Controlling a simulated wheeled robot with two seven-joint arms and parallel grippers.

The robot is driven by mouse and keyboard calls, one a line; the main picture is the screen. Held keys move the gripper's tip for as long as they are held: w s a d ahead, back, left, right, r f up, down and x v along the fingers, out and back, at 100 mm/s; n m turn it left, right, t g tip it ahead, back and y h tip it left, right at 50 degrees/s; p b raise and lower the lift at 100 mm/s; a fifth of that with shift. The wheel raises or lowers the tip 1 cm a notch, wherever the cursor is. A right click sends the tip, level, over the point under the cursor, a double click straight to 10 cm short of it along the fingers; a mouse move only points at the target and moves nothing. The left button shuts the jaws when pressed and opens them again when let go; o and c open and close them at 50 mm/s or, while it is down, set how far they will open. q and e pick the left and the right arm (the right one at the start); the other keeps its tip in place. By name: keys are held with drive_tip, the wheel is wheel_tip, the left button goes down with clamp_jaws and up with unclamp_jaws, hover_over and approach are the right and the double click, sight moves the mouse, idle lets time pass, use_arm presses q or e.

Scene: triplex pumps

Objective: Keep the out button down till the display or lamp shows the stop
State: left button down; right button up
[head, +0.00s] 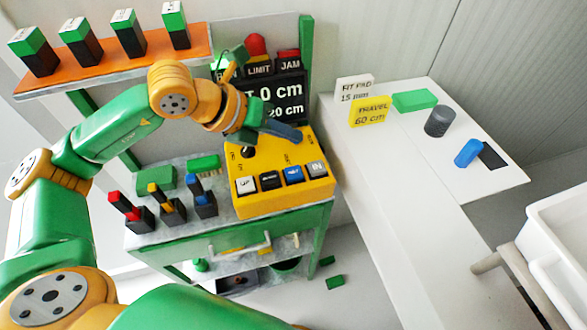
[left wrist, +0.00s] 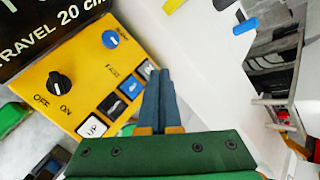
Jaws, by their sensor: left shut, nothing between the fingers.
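The yellow control box (head: 290,200) stands on the grey bench. Its front row has a white button (head: 246,185), a black one (head: 270,179), a blue one (head: 294,174) and a white IN button (head: 318,168). I cannot read which is the out button. The black display (head: 280,97) reads 0 cm above 20 cm. LIMIT (head: 258,68) and JAM (head: 289,64) signs sit above it; I cannot tell whether their lamps are lit. My left gripper (head: 296,136) is shut and empty above the box. In the left wrist view its fingertips (left wrist: 160,74) appear beside the IN button (left wrist: 147,69). My right gripper is out of view.
A black OFF/ON knob (left wrist: 60,87) and a blue knob (left wrist: 110,39) rise from the box. Red, yellow and blue-handled switches (head: 162,208) stand left of it. A white table (head: 400,190) with small blocks lies right. An orange shelf (head: 110,62) is at upper left.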

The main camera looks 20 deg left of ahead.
sight(290, 175)
use_arm(q)
wheel_tip(290, 175, down, 8)
drive_tip(key=b, duration=0.6)
drive_tip(key=shift+f, duration=0.3)
idle(1.4)
drive_tip(key=shift+f+b, duration=0.35)
drive_tip(key=shift+b, duration=0.5)
